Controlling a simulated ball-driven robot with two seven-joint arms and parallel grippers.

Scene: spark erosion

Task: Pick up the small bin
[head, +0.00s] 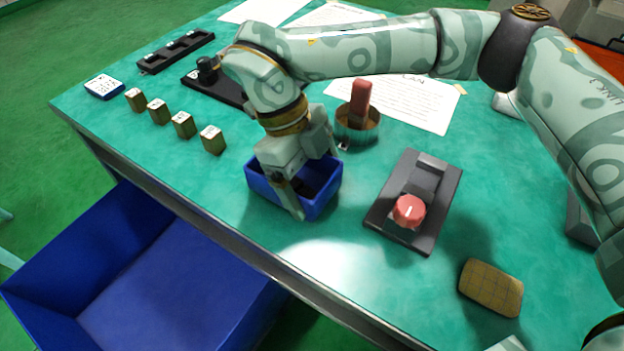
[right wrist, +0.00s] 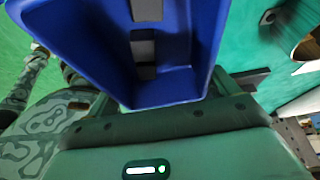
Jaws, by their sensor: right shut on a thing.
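The small bin is a blue open-topped box (head: 263,192) near the front edge of the green table. My right gripper (head: 302,192) reaches down over it and is shut on it. One finger crosses the outside of its near wall; the other finger is mostly hidden. I cannot tell whether the bin touches the table or hangs just above it. In the right wrist view the bin (right wrist: 205,40) fills the upper middle, close against the gripper. Its inside looks empty apart from grey patches. My left gripper is not in view.
A large blue crate (head: 60,265) stands below the table's front edge. A black plate with a red knob (head: 409,211) and a tan pad (head: 491,287) lie to the right. A round holder (head: 357,128) with a red block stands behind. Several small brass blocks (head: 183,125) line the left.

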